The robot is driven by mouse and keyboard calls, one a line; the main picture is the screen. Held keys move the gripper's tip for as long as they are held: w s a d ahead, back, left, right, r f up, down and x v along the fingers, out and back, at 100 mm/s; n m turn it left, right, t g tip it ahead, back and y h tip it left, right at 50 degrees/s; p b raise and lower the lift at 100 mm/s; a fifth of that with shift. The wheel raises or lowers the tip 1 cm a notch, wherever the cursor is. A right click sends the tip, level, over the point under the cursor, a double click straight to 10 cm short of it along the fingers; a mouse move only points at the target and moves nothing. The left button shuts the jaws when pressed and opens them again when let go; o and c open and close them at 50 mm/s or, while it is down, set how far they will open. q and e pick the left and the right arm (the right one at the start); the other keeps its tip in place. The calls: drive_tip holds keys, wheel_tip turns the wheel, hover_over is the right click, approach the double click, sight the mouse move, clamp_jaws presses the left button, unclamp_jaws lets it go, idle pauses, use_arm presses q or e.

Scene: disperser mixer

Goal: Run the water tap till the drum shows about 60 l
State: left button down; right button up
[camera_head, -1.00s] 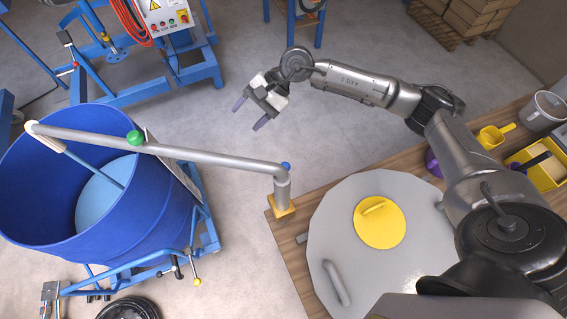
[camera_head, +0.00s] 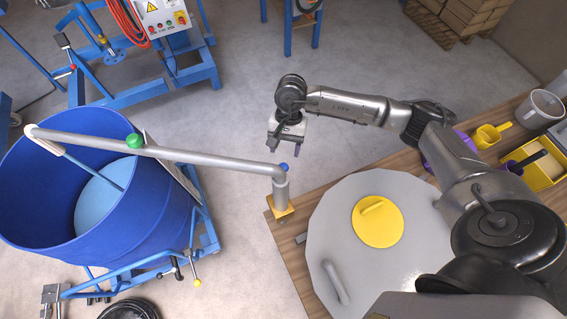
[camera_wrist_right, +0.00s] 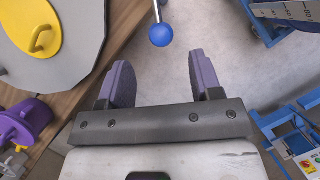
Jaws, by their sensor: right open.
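The blue drum (camera_head: 165,215) stands at the left with pale blue liquid (camera_head: 97,205) low inside. A blue ball knob (camera_head: 284,166) is at the post's top; a blue ball (camera_wrist_right: 160,35) also shows beyond the fingers in the right wrist view. My right gripper (camera_head: 287,146) is open and empty, just above the post in the picture and apart from the ball. My left gripper is out of view. I cannot read the drum's level.
The wooden table (camera_head: 290,255) holds a grey round lid (camera_head: 330,225) with a yellow disc (camera_head: 377,222), a yellow scoop (camera_head: 490,135) and a yellow bin (camera_head: 547,180). A blue machine frame (camera_head: 150,85) stands behind the drum. The floor between is clear.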

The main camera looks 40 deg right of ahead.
sight(283, 165)
drive_tip(key=shift+x, duration=3.55)
clamp_jaws()
